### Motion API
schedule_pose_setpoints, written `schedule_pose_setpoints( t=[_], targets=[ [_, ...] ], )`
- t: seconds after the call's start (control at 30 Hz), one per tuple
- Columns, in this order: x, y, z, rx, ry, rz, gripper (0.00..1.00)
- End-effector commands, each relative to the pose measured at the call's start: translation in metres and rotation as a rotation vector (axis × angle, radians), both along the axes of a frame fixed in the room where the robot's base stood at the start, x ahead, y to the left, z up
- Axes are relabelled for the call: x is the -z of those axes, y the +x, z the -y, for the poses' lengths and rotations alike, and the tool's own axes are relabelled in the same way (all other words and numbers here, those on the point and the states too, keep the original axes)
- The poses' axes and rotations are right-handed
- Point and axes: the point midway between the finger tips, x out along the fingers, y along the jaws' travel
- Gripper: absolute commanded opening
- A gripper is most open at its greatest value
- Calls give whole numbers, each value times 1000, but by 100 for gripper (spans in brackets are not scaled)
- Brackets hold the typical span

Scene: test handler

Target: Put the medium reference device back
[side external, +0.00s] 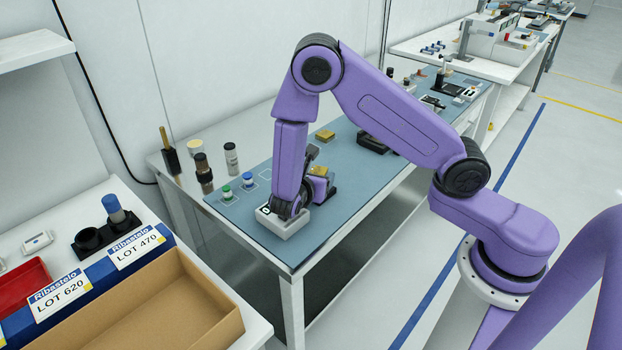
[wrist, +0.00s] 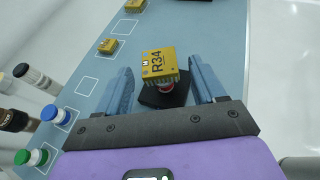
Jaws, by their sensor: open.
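A yellow block marked R34 (wrist: 161,64) sits on a small dark stand (wrist: 164,95) with a bit of red and white under it. I cannot tell by size alone whether it is the medium reference device. My gripper (wrist: 160,66) is open, its two blue fingers on either side of the block with gaps. In the side view a yellow block (side external: 318,171) shows just beside my wrist, partly hidden. Two other yellow blocks, a small one (wrist: 108,46) and another (wrist: 135,5), lie on the blue mat; one also shows in the side view (side external: 325,135).
Empty white outlined squares (wrist: 87,86) mark the blue mat (side external: 345,185). Green-capped (side external: 227,192) and blue-capped (side external: 248,180) items stand left of my arm, near dark bottles (side external: 203,172). A white boxy device (side external: 283,224) sits at the mat's front edge, under my wrist.

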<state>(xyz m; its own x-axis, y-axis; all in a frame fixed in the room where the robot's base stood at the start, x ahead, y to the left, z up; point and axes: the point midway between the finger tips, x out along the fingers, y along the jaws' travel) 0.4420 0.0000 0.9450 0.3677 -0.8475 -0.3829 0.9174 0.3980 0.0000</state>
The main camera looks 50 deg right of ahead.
Motion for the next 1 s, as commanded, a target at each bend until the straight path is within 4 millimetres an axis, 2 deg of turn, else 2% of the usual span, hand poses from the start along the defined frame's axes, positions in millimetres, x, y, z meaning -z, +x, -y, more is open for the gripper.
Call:
schedule_pose_setpoints(
  t=[0.07, 0.17, 0.7, 1.0],
  targets=[
    [0, 0, 0, 0, 0, 1, 69],
    [-5, -3, -11, -5, 1, 2, 69],
    [-49, -40, -106, -4, 2, 3, 69],
    [-65, -56, -142, -1, 1, 2, 69]
  ],
)
